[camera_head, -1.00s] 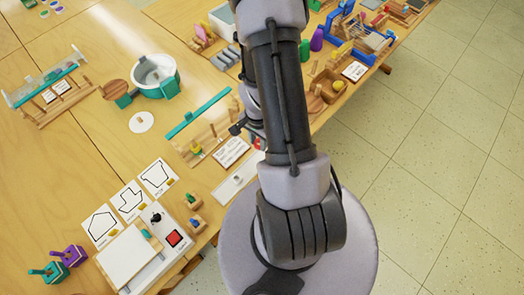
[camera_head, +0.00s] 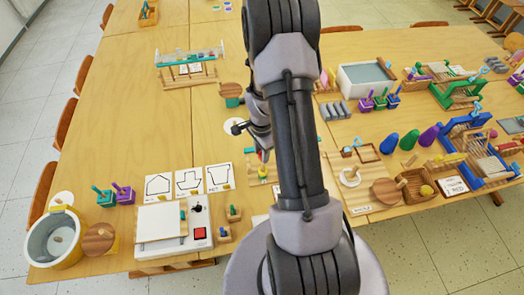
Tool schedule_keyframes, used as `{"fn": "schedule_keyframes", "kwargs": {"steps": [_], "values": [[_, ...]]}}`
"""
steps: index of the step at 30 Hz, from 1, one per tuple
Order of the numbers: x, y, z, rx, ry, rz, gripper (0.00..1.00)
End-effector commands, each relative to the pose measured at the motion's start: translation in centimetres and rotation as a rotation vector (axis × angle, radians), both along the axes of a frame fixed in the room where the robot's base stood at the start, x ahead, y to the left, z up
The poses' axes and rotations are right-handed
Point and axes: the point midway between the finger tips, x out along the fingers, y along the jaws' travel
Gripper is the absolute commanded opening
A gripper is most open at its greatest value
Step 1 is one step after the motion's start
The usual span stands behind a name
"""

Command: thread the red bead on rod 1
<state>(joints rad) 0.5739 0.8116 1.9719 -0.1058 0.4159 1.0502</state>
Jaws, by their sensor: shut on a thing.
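My gripper (camera_head: 262,152) hangs low over the table's near middle, left of my arm. A small spot of red, which I take to be the red bead (camera_head: 261,157), shows at its fingertips. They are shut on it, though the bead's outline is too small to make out. Just below it are small yellow and green pieces (camera_head: 263,172) on a wooden base. My arm hides most of the stand there, and I cannot tell which rod is rod 1.
A rack with a clear and teal top (camera_head: 190,62) stands at the back left. A white device with a red button (camera_head: 172,228) and outline cards (camera_head: 188,183) lie at the near left. A grey-lined tray (camera_head: 366,78) and blue frame (camera_head: 470,140) stand right.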

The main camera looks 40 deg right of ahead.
Motion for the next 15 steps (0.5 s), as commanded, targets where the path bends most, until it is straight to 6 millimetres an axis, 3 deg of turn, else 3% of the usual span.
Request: {"fn": "schedule_keyframes", "kwargs": {"steps": [6,15], "values": [[0.0,0.0,-2.2,0.000,-0.001,0.001,0.00],[0.0,0.0,-2.2,-0.001,-0.001,0.001,0.00]]}}
